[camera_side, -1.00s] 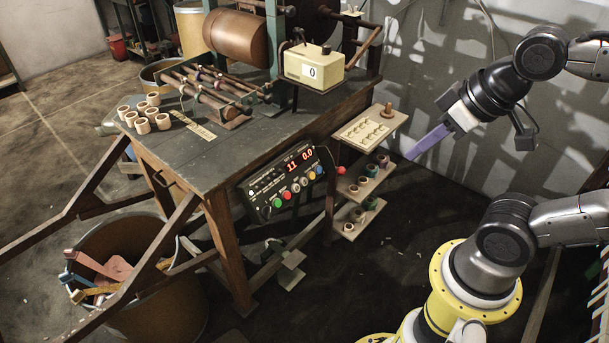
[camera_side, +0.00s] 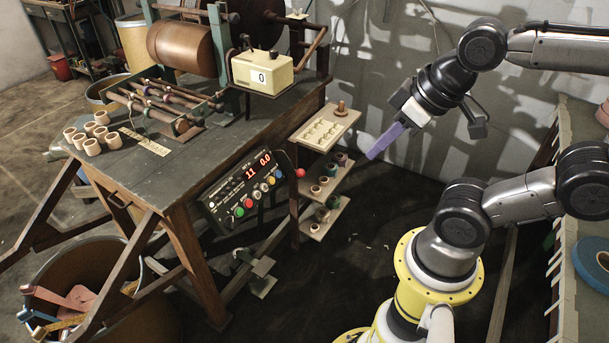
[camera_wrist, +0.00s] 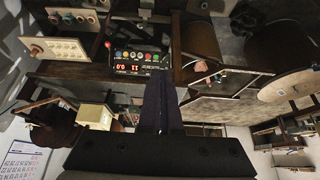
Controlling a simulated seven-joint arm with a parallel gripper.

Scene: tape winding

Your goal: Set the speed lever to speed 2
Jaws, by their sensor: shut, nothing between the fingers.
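A red ball knob (camera_side: 300,173), which looks like the speed lever's end, stands at the right end of the control panel (camera_side: 240,187). The panel has coloured buttons and red digits reading 11 and 0.0. The knob also shows in the wrist view (camera_wrist: 108,44), left of the panel (camera_wrist: 140,61). The lever's shaft and any speed marks are too small to read. My gripper (camera_side: 371,156) has long purple fingers, shut and empty. It hangs in the air to the right of the knob and shelves, apart from both. Its fingers (camera_wrist: 162,85) point towards the bench in the wrist view.
A slotted wooden tray (camera_side: 325,128) and small shelves (camera_side: 325,217) with spools stand between my gripper and the bench (camera_side: 150,178). A cream counter box (camera_side: 262,74) reading 0 sits on the bench. Open floor lies below my gripper.

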